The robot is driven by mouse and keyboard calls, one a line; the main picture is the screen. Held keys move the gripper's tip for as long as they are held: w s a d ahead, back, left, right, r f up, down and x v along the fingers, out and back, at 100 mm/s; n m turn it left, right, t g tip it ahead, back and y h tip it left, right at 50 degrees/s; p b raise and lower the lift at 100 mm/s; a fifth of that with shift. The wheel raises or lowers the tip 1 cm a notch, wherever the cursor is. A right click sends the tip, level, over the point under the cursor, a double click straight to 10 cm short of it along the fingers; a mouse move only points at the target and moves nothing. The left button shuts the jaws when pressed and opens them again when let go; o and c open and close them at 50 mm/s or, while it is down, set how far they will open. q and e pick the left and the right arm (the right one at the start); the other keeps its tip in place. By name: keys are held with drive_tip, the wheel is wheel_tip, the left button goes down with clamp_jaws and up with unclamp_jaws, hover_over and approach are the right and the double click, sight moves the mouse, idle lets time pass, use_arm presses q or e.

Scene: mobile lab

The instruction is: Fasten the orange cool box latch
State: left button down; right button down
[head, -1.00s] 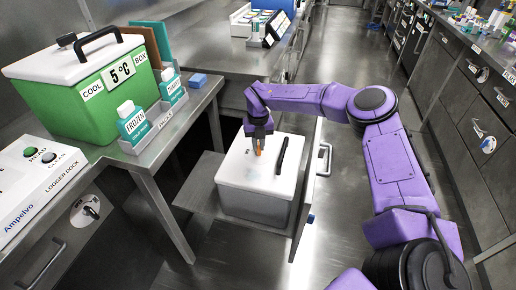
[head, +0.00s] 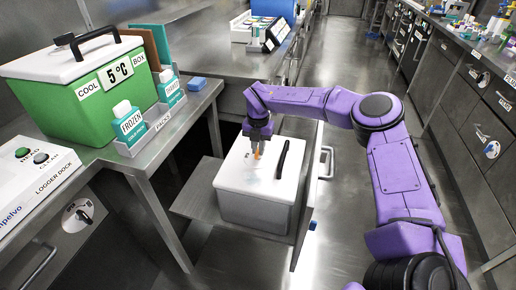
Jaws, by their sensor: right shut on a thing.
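A grey box with a white lid (head: 238,178) stands on a pulled-out shelf or drawer below the bench. A black bar handle (head: 282,160) lies along the right of its lid. My right gripper (head: 257,143) points down over the lid and is shut on a small orange latch (head: 256,154). The fingers partly hide the latch, and I cannot tell whether it is fastened. A green cool box (head: 75,105) with a white lid and black handle stands on the bench at left, marked 5 °C. My left gripper is out of view.
Frozen packs (head: 127,122) stand in a holder beside the green box. A logger dock (head: 35,165) with buttons is at the far left. The drawer front (head: 310,185) stands open to the right of the grey box.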

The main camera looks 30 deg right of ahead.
drive_tip(key=c, duration=1.1)
unclamp_jaws()
drive_tip(key=shift+r, duration=0.1)
wheel_tip(320, 180, up, 10)
drive_tip(key=shift+r, duration=0.2)
